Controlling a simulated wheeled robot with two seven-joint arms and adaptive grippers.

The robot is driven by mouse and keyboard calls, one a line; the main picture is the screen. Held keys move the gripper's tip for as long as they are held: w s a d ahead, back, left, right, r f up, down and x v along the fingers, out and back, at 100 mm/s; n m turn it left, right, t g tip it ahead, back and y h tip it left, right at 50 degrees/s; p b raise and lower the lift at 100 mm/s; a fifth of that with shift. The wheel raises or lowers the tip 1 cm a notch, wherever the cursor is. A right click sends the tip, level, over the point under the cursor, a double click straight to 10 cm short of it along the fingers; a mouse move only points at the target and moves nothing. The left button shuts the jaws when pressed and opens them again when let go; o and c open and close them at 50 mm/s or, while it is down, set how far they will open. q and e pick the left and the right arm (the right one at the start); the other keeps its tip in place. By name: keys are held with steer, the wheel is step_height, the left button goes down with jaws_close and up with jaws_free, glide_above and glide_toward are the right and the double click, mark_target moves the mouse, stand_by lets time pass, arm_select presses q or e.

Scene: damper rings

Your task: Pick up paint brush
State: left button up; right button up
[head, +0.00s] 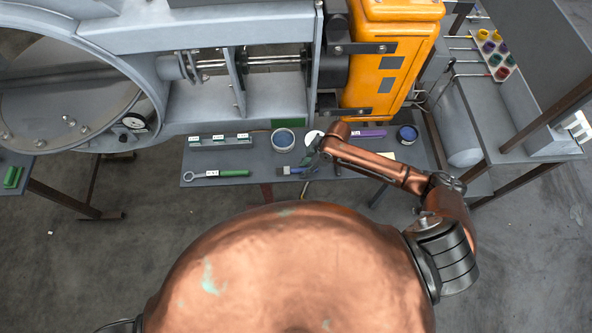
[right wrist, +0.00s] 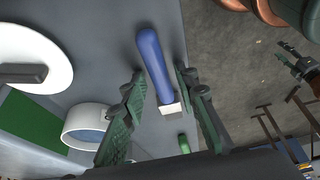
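The paint brush (head: 294,170) lies on the grey table near its front edge in the head view, partly hidden by my right gripper. In the right wrist view its blue handle (right wrist: 152,62) and pale ferrule (right wrist: 170,109) show between the fingers, with clear gaps on both sides. My right gripper (right wrist: 160,85) is open and empty over the brush. In the head view the right gripper (head: 312,161) is small and dark, just above the table.
A can with blue content (head: 283,139) and a white disc (head: 313,137) stand behind the brush. A green-handled wrench (head: 217,174) lies to its left. A second blue can (head: 407,134) is at the right. The orange machine (head: 390,60) rises behind the table.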

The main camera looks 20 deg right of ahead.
mark_target(300, 170)
jaws_close()
stand_by(0.3)
steer(key=shift+w+r, duration=0.1)
steer(key=shift+r, duration=0.35)
steer(key=r, duration=0.2)
steer(key=shift+s+a+r, duration=0.1)
steer(key=shift+s+r, duration=0.15)
steer(key=shift+r, duration=0.15)
steer(key=s+a+r+b, duration=0.1)
steer(key=s+a+r, duration=0.4)
steer(key=s+r, duration=0.4)
steer(key=s, duration=0.3)
steer(key=shift+s+r, duration=0.15)
steer(key=shift+s, duration=0.2)
